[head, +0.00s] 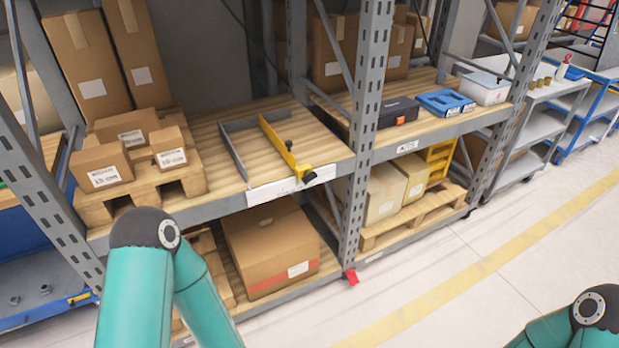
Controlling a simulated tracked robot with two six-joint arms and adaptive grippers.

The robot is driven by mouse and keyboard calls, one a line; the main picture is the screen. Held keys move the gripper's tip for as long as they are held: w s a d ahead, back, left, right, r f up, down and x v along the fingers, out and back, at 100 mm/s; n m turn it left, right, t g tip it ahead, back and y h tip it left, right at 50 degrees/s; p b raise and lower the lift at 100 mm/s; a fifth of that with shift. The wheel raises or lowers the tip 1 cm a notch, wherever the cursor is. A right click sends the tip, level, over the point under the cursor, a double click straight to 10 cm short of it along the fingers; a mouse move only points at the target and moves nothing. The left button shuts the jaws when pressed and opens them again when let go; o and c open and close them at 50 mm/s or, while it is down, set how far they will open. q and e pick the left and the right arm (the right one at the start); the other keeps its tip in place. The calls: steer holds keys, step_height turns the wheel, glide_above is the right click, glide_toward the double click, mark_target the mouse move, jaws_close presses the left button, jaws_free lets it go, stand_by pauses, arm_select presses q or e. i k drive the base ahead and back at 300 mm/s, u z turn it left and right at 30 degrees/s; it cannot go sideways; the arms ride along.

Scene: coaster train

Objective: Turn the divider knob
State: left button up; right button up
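A yellow divider (280,147) lies across the wooden shelf deck in the middle bay, running from the back to the front edge. A black knob (309,177) sits at its front end, just over the white label on the shelf edge. A smaller black piece (289,143) stands partway along the divider. My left arm's teal links show at the lower left, in front of the shelf, and part of my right arm shows at the bottom right corner. Neither gripper is in view, and nothing is seen touching the knob.
A grey bar (234,150) lies left of the divider. Small cartons (101,168) stand on a pallet further left. A steel upright (369,90) stands right of the divider, with a dark case (398,112) beyond it. A large carton (270,245) sits below. The right floor is clear.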

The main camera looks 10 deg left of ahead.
mark_target(308, 177)
steer(key=z, duration=0.1)
steer(key=i, duration=1)
steer(key=u, duration=0.1)
